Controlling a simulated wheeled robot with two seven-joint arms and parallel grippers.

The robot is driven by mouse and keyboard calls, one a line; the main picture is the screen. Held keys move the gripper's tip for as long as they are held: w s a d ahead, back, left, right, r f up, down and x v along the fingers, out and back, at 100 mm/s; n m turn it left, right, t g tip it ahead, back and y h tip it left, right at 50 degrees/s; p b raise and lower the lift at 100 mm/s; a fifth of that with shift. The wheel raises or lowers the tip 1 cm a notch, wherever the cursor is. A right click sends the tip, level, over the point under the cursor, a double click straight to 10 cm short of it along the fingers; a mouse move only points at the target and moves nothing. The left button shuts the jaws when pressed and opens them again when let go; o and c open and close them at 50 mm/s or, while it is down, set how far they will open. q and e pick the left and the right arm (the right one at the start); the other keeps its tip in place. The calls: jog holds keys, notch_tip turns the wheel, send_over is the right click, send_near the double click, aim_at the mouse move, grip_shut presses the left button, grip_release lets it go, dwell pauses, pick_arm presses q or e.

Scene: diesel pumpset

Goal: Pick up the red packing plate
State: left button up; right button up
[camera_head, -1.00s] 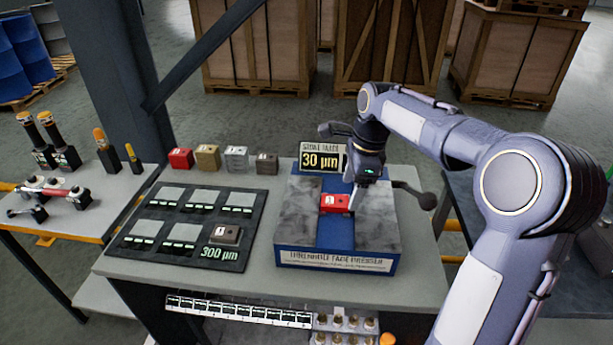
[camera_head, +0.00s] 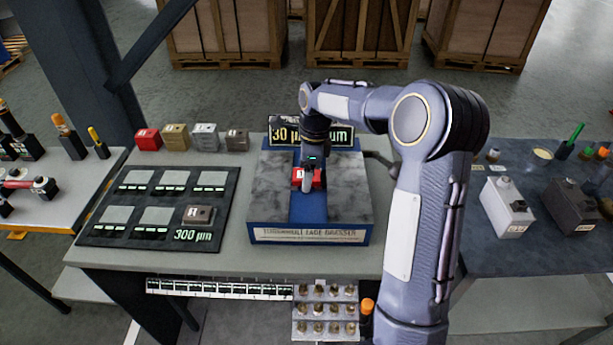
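A small red block (camera_head: 298,175) with a white label sits on the blue centre strip of the dressing fixture (camera_head: 265,205), between two grey stone pads. Another red block (camera_head: 148,139) stands at the left end of a row at the back of the bench. I cannot tell from looks alone which is the packing plate. My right gripper (camera_head: 306,187) points down at the block on the fixture and covers its middle, with red showing on both sides. Whether its fingers are closed on the block is unclear. My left gripper is out of view.
Tan, silver and brown blocks (camera_head: 175,137) stand beside the back red block. A black tray (camera_head: 105,230) with grey pads and a 300 µm readout lies left of the fixture. A display (camera_head: 342,134) stands behind it, partly covered by my arm. Side tables flank the bench.

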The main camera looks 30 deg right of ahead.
jog(key=shift+r, duration=0.1)
jog(key=c, duration=1.4)
jog(key=shift+o, duration=0.2)
jog(key=shift+r, duration=0.55)
notch_tip(320, 180, up, 2)
jog(key=shift+r, duration=0.15)
jog(key=s+a+r+b, duration=0.2)
jog(key=s+a+r, duration=0.7)
jog(key=s, duration=0.1)
jog(key=shift+s+a+r, duration=0.2)
jog(key=shift+s+r, duration=0.05)
jog(key=shift+r, duration=0.05)
